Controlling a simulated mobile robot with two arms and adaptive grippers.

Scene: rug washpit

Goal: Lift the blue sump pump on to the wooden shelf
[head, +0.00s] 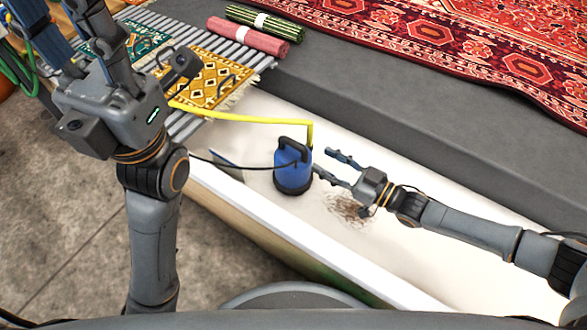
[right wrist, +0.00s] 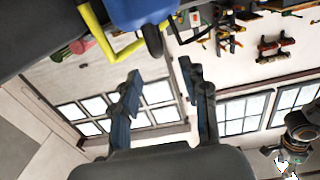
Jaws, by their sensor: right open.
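The blue sump pump (head: 292,172) stands upright in the white washpit, with a black handle on top and a yellow hose (head: 250,119) running off to the left. It also shows, partly cut off, at the top of the right wrist view (right wrist: 138,12). My right gripper (head: 324,163) is open and empty, just right of the pump, its fingers pointing at it. Its two spread fingers also show in the right wrist view (right wrist: 160,72). My left gripper (head: 62,28) is raised at upper left, fingers apart, tips near or past the picture's edge. I cannot make out a wooden shelf.
The washpit's near wall (head: 270,228) lies between me and the pump. A black cable runs left from the pump. A grey slatted rack (head: 215,48) holds small rugs, with a rolled pink rug (head: 248,37) behind. A red patterned rug (head: 440,35) covers the back ledge.

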